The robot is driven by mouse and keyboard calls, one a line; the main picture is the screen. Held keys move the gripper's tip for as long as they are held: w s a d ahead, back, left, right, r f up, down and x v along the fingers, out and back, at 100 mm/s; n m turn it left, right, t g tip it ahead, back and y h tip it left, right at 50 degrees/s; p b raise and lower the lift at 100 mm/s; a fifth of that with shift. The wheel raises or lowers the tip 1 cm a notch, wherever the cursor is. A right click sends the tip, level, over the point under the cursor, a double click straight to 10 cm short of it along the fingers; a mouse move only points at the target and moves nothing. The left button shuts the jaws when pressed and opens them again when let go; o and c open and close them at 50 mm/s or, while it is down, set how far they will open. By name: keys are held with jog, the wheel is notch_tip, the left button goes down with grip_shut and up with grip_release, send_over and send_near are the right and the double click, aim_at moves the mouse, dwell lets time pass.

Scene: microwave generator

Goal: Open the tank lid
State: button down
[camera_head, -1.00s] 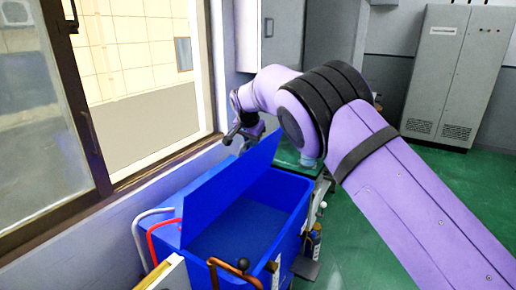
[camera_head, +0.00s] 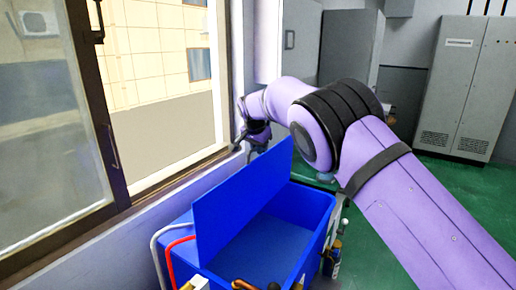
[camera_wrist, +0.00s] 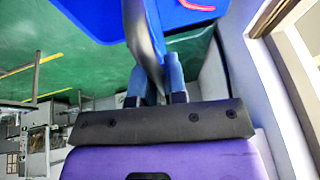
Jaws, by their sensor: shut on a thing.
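The blue tank (camera_head: 262,240) stands below the window with its blue lid (camera_head: 243,196) raised and tilted up; the inside of the tank shows. My gripper (camera_head: 254,140) is at the upper far end of the lid, beside the wall. In the wrist view my gripper (camera_wrist: 152,82) has its fingers close together on a thin edge, and the blue lid (camera_wrist: 90,15) fills the top of the picture. The exact contact between fingers and lid is partly hidden.
A white hose (camera_head: 160,240) and a red hose (camera_head: 172,252) run at the tank's left side. The window wall (camera_head: 150,208) is close on the left. Grey cabinets (camera_head: 461,85) stand at the back right. Green floor (camera_head: 465,185) is open on the right.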

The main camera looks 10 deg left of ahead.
jog(key=c, duration=1.2)
grip_release()
jog(key=shift+f, duration=0.1)
jog(key=v, duration=1)
jog(key=shift+r, duration=0.45)
